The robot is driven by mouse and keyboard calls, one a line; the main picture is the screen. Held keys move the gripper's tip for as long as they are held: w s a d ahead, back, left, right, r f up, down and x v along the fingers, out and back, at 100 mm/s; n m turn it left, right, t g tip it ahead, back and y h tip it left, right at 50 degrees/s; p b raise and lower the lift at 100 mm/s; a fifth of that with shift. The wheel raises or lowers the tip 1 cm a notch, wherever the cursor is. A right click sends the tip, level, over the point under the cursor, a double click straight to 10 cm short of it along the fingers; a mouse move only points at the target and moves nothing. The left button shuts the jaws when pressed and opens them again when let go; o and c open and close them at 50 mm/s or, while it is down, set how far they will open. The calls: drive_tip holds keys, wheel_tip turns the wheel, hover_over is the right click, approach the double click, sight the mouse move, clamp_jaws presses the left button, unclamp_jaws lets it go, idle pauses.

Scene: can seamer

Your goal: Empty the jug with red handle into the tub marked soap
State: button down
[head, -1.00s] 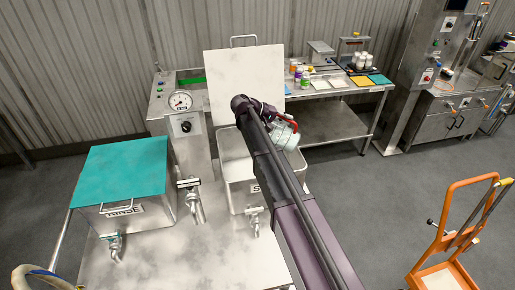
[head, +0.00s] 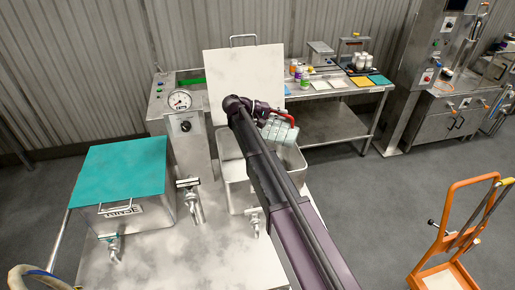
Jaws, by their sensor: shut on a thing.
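The jug (head: 277,131) is pale and see-through, with a red handle (head: 287,116). It is over the right-hand part of an open steel tub (head: 234,170). The handle lies along its top, so the jug looks tipped onto its side. I cannot make out its mouth, its contents or any stream. My gripper (head: 266,110) is shut on the jug by its handle; my arm hides most of the fingers. The tub's raised white lid (head: 243,80) stands behind it. My arm covers most of the tub's front and its label, of which earlier only an "S" showed.
A second tub marked RINSE (head: 125,200) with a teal lid (head: 123,165) stands at left. A gauge (head: 180,100) stands between the tubs. Behind is a steel table (head: 335,95) with bottles; an orange trolley (head: 462,235) is at right.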

drive_tip(key=shift+w+a+r+h+b, duration=0.15)
drive_tip(key=shift+w+a+h+b, duration=0.1)
drive_tip(key=shift+a+h+b, duration=0.25)
drive_tip(key=shift+a+r+n+h, duration=0.3)
drive_tip(key=shift+a+r, duration=0.1)
drive_tip(key=shift+a, duration=0.1)
drive_tip(key=shift+w+a+r+h+b, duration=0.15)
drive_tip(key=shift+w+a+h+b, duration=0.1)
drive_tip(key=shift+a+h+b, duration=0.45)
drive_tip(key=shift+a+r+n, duration=0.3)
drive_tip(key=shift+a+r, duration=0.05)
